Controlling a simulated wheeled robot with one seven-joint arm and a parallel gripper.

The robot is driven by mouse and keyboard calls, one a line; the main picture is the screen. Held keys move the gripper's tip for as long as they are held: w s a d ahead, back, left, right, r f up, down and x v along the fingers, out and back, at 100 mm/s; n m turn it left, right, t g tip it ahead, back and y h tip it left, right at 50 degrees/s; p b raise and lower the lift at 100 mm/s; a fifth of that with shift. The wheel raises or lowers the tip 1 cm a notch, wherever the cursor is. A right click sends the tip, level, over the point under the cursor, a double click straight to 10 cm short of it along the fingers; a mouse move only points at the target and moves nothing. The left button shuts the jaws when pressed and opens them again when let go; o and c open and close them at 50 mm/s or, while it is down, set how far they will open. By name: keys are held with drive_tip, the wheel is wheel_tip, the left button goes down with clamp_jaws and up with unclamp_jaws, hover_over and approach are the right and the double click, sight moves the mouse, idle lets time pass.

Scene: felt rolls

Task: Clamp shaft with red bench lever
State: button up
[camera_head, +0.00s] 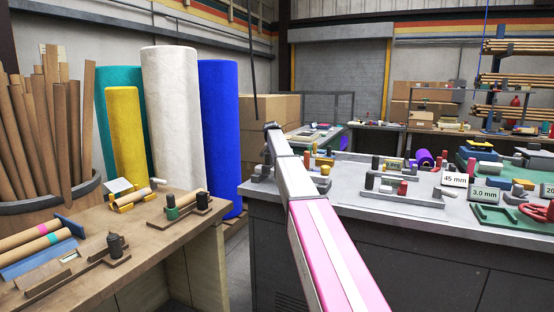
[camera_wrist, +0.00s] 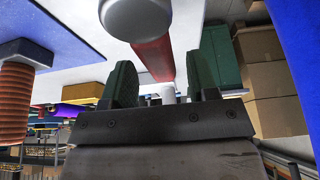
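In the wrist view my gripper (camera_wrist: 163,80) has its two dark green fingers apart. A red bar (camera_wrist: 152,58) with a round grey end (camera_wrist: 136,16) shows in the gap between them, nearer the left finger; I cannot tell whether it touches. A pale cylinder (camera_wrist: 168,94) shows below the red bar. I cannot tell for sure that this bar is the red bench lever. In the head view my arm reaches to the left end of the grey bench (camera_head: 345,207), and my fingers are hidden there. No shaft can be made out with certainty.
The grey bench holds several small fixtures, a red cylinder (camera_head: 403,188), a purple roll (camera_head: 424,158), a "45 mm" sign (camera_head: 454,179) and a green tray (camera_head: 497,219). A wooden table (camera_head: 140,228) stands left. Tall felt rolls, including a blue one (camera_head: 219,135), stand behind it.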

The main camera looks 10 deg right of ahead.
drive_tip(key=v, duration=1)
drive_tip(key=shift+r, duration=0.35)
drive_tip(key=shift+s+a, duration=0.15)
